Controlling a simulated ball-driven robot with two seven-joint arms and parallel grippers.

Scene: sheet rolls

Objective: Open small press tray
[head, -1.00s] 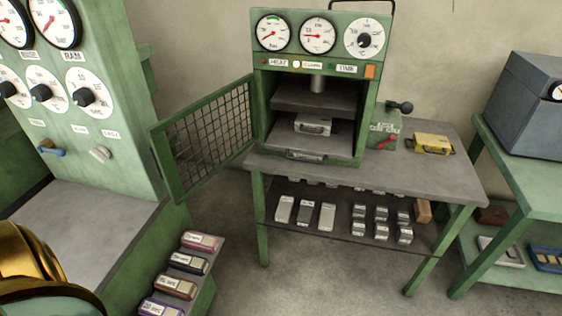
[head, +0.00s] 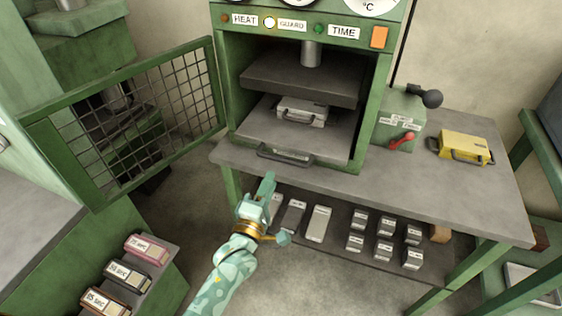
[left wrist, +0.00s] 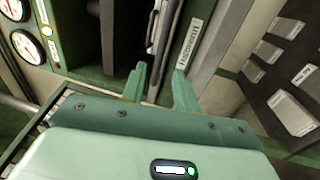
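The small press (head: 372,110) stands on the table with its mesh guard door swung open to the left. Its grey tray (head: 330,142) lies on the lower level inside, with a dark bar handle (head: 285,154) at the front edge. A grey metal mould (head: 302,110) sits on the tray. My left gripper (head: 268,182) is in front of and below the handle, apart from it in the head view. In the left wrist view, the two fingers (left wrist: 160,88) are spread with nothing between them, and a dark handle-like bar shows beyond them. My right gripper is not in view.
The mesh door (head: 150,110) stands out left of my left arm. A yellow mould (head: 465,147) and a small box with a red lever (head: 402,140) are on the tabletop right of the press. The shelf (head: 335,250) below holds several metal blocks. The front right tabletop is clear.

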